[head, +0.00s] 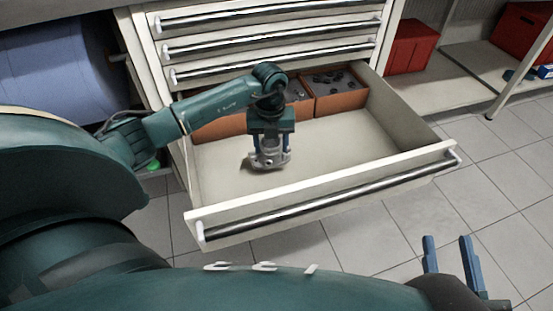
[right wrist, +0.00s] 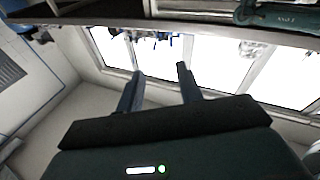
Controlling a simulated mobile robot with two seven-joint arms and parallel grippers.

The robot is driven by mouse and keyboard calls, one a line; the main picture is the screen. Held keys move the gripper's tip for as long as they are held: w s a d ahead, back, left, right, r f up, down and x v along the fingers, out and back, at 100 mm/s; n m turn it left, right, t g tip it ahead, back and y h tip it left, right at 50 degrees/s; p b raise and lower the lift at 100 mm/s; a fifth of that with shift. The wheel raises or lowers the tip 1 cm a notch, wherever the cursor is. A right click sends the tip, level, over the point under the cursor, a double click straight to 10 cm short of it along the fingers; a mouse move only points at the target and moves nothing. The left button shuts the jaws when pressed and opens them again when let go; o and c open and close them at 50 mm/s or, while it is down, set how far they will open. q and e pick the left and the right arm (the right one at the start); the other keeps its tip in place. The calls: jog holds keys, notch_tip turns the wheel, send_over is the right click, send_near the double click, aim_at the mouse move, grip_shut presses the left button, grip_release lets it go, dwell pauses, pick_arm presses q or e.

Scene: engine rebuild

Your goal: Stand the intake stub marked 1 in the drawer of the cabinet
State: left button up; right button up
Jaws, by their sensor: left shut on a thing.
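The cabinet (head: 150,50) stands at the back with its lowest drawer (head: 340,150) pulled wide open. My left gripper (head: 270,148) reaches down into the drawer and is shut on a grey metal intake stub (head: 268,160). The stub looks upright, low over the drawer floor; I cannot tell whether it touches it. Its mark is not readable. My right gripper (head: 450,262) is open and empty, outside the drawer at the lower right; its two fingers also show in the right wrist view (right wrist: 158,90).
Brown bins (head: 325,100) with small dark parts fill the drawer's back. The drawer floor right of the stub is clear. The drawer's front wall with its bar handle (head: 330,195) faces me. Red boxes (head: 410,46) stand on a shelf at the right. A blue roll (head: 60,75) is at the left.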

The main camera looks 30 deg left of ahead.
aim_at(271, 156)
pick_arm(q)
notch_tip(271, 156, down, 5)
jog(key=shift+w+f+b, duration=0.1)
jog(key=shift+b, duration=0.8)
pick_arm(e)
jog(key=shift+w+a, duration=0.1)
jog(key=shift+a, duration=0.1)
pick_arm(q)
jog(key=o, duration=0.7)
jog(key=shift+f, duration=0.1)
jog(key=o, duration=0.5)
pick_arm(e)
jog(key=shift+r, duration=0.1)
